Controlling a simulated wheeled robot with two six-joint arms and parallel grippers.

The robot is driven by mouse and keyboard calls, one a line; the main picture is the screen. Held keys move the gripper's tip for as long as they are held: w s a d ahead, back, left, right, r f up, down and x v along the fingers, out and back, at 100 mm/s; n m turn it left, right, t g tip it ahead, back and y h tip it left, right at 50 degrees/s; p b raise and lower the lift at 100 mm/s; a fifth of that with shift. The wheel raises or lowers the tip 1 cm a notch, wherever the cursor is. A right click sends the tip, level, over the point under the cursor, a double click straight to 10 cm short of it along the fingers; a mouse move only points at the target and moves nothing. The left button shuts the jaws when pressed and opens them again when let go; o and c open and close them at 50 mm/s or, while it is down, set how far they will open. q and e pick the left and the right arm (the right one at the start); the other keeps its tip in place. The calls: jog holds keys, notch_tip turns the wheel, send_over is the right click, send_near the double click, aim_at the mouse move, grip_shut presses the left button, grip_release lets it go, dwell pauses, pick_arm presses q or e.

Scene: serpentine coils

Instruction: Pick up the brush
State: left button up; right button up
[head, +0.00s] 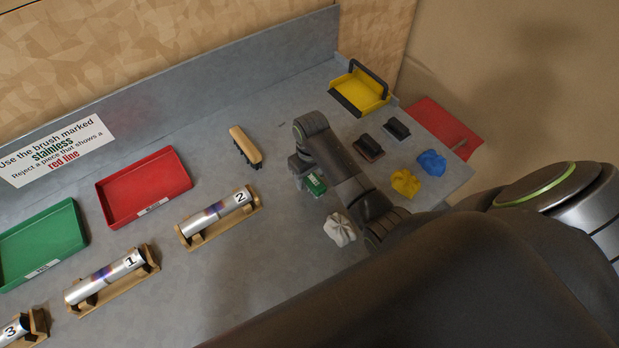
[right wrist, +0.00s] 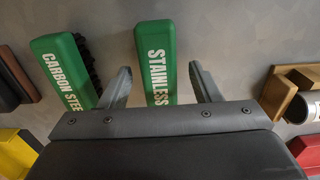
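The green brush marked STAINLESS (right wrist: 155,62) lies between the fingers of my right gripper (right wrist: 159,72) in the right wrist view. The fingers are open, with a narrow gap on each side of it. A second green brush, marked CARBON STEEL (right wrist: 62,70), with dark bristles, lies just left of the left finger. In the head view my right gripper reaches down to the bench, and a green brush (head: 316,184) shows beside it, partly hidden by my arm. Which of the two it is cannot be read there. My left gripper is not in view.
A wooden-handled brush (head: 245,146) lies left of the gripper. Tubes in wooden cradles, including tube 2 (head: 217,212), and a red tray (head: 143,190) are farther left. A crumpled white cloth (head: 339,229), dark blocks (head: 369,147) and a yellow cloth (head: 405,183) lie near my arm.

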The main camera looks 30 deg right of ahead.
aim_at(311, 176)
jog(key=shift+s, duration=0.2)
jog(key=c, duration=0.5)
jog(key=shift+c, duration=1)
jog(key=shift+w, duration=0.15)
jog(key=shift+c, duration=1.5)
jog(key=shift+r, duration=0.1)
jog(key=shift+w+r, duration=0.1)
jog(key=shift+r, duration=0.25)
notch_tip(311, 176, up, 6)
jog(key=shift+b, duration=0.9)
jog(key=shift+r+p, duration=0.45)
jog(key=shift+r, duration=0.45)
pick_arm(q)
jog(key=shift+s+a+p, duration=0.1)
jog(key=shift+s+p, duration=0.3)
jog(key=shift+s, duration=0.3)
pick_arm(e)
jog(key=shift+r, duration=0.65)
